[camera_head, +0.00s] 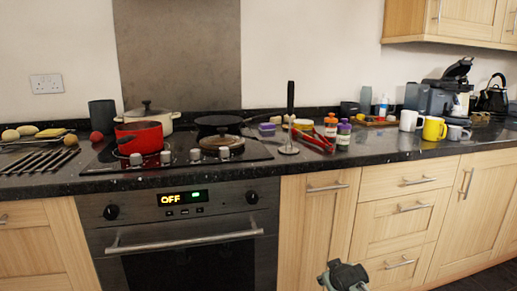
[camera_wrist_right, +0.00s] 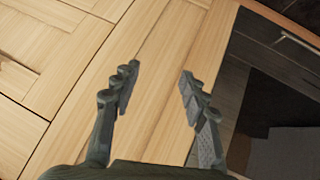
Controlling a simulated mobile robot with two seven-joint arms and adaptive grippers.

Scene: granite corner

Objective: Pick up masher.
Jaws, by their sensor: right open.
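The masher (camera_head: 290,112) stands upright on the black counter in the head view, its black handle up and its metal mashing plate down on the worktop. It is just right of the hob. My right gripper (camera_head: 343,277) shows at the bottom of the head view, below the counter edge and well apart from the masher. In the right wrist view my right gripper (camera_wrist_right: 158,92) is open and empty, its two fingers spread in front of wooden cabinet doors. The masher does not show in the wrist view. My left gripper is not in view.
Red tongs (camera_head: 316,140) lie right beside the masher, with spice jars (camera_head: 343,134) close by. Mugs (camera_head: 434,128) stand farther right. The oven handle (camera_head: 185,242) sticks out below the counter.

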